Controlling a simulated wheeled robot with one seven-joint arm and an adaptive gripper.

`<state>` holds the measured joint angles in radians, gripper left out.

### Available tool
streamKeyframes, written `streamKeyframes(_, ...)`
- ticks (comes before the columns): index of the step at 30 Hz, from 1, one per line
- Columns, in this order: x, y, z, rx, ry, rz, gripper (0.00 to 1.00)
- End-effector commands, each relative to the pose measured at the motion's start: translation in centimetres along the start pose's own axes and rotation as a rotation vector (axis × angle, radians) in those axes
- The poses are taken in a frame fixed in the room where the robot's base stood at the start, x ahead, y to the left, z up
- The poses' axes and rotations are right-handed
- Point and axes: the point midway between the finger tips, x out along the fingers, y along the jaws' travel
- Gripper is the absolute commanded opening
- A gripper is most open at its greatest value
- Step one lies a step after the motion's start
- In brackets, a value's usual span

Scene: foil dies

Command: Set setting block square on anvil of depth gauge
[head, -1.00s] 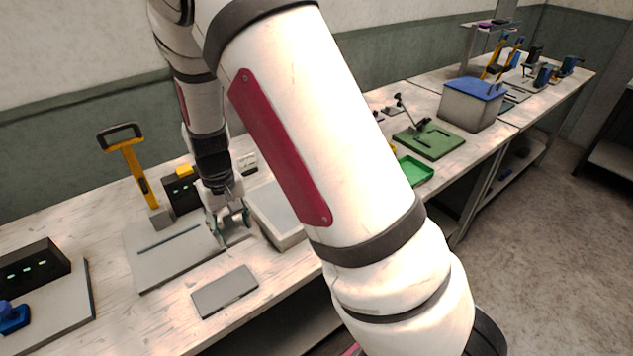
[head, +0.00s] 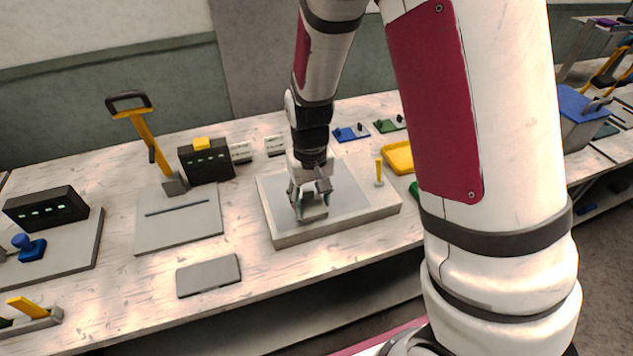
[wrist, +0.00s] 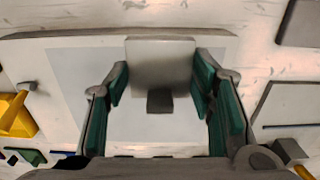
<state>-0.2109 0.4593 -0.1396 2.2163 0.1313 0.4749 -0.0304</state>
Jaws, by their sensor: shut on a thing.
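My gripper (head: 310,207) is low over the broad pale slab with a grey top (head: 352,205). It is shut on a grey block, which I take as the setting block (wrist: 160,62), with the green finger pads on either side. The block has a small dark square at its near edge in the wrist view. I cannot tell whether its underside touches the slab. To the left is a slotted plate (head: 180,222) with a black box with green lights (head: 207,160) and a yellow lever (head: 150,140). I cannot tell which fixture is the depth gauge or its anvil.
A flat grey plate (head: 208,275) lies at the bench's front. A yellow tray (head: 398,157) and a small yellow post (head: 379,172) stand right of my gripper. A blue knob (head: 30,247) is on another plate at far left. My arm hides part of the right side.

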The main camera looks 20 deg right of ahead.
Motion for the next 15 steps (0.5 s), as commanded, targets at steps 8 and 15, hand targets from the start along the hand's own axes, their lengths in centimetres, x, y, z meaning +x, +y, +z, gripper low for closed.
streamKeyframes(8,0.6,2.5,-6.0,0.002,0.000,0.000,0.08)
streamKeyframes(15,0.8,3.3,-8.3,0.000,0.000,0.000,0.08)
